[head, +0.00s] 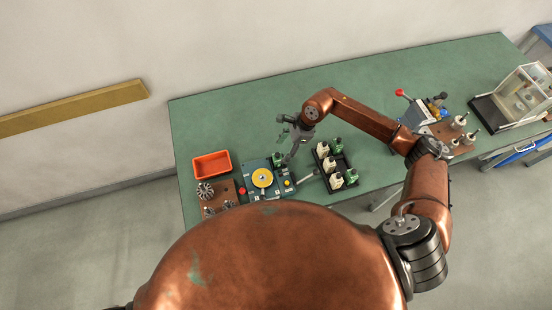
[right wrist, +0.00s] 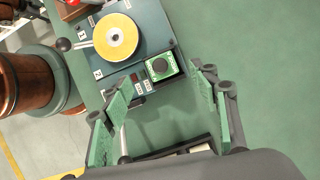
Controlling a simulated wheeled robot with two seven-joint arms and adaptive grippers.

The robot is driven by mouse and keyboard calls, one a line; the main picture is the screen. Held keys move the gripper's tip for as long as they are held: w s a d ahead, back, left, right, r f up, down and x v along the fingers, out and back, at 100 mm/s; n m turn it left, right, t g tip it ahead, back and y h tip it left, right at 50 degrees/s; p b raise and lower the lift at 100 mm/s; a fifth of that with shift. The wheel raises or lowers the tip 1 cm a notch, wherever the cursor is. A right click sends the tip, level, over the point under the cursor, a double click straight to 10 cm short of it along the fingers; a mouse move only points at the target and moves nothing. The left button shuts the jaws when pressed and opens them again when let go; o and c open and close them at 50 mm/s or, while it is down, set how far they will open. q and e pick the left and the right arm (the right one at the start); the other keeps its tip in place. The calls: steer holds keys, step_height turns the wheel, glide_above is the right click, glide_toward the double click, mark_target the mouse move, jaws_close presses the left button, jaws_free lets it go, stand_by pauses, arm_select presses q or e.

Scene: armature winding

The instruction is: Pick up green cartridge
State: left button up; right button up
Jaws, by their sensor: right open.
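A green cartridge (head: 278,158) with a dark round top sits at the edge of the blue winding machine (head: 258,168). In the right wrist view this green cartridge (right wrist: 161,68) lies ahead, between the lines of my two fingers and apart from them. My right gripper (head: 289,149) is open and empty, above the table close to the machine's cartridge. Its green-padded fingers (right wrist: 158,88) are spread wide. My left gripper is not in view.
A red tray (head: 211,164) and a brown board (head: 221,203) with metal armatures are left of the machine. The machine carries a yellow disc (head: 262,178). A lever device (head: 417,112) and a clear case (head: 524,92) stand at right. The back of the green table (head: 235,112) is clear.

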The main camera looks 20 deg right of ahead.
mark_target(277, 157)
steer(key=p+x, duration=0.1)
steer(key=x, duration=0.5)
steer(key=shift+f+p, duration=0.2)
steer(key=shift+p, duration=0.15)
steer(key=shift+c, duration=0.7)
steer(key=shift+w, duration=0.1)
steer(key=c, duration=1.2)
